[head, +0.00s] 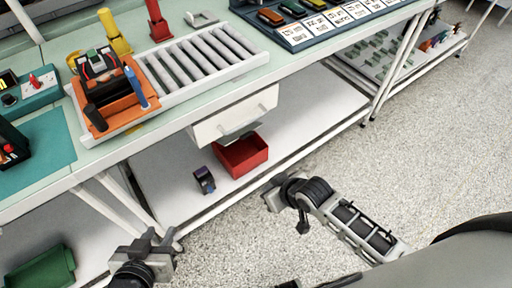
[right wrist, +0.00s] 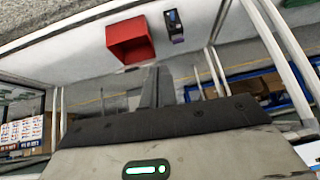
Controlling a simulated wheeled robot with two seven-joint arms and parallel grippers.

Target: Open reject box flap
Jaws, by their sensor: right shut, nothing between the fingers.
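A red box (head: 243,155) stands on the lower shelf below the white drawer unit. It also shows in the right wrist view (right wrist: 130,41). It looks open-topped, and I cannot make out a separate flap on it. My right gripper (head: 270,194) is shut and empty, in front of the shelf edge, to the right of and nearer than the box. Its fingers (right wrist: 157,87) show in the right wrist view, apart from the box. My left gripper (head: 152,240) is at the lower left, near the shelf's front edge, with its fingers apart and nothing visible between them.
A white drawer (head: 236,117) with a handle hangs under the bench top, above the box. A small dark block (head: 204,180) stands left of the box. A green bin (head: 41,269) lies at the lower left. Table legs flank the shelf; open floor lies at the right.

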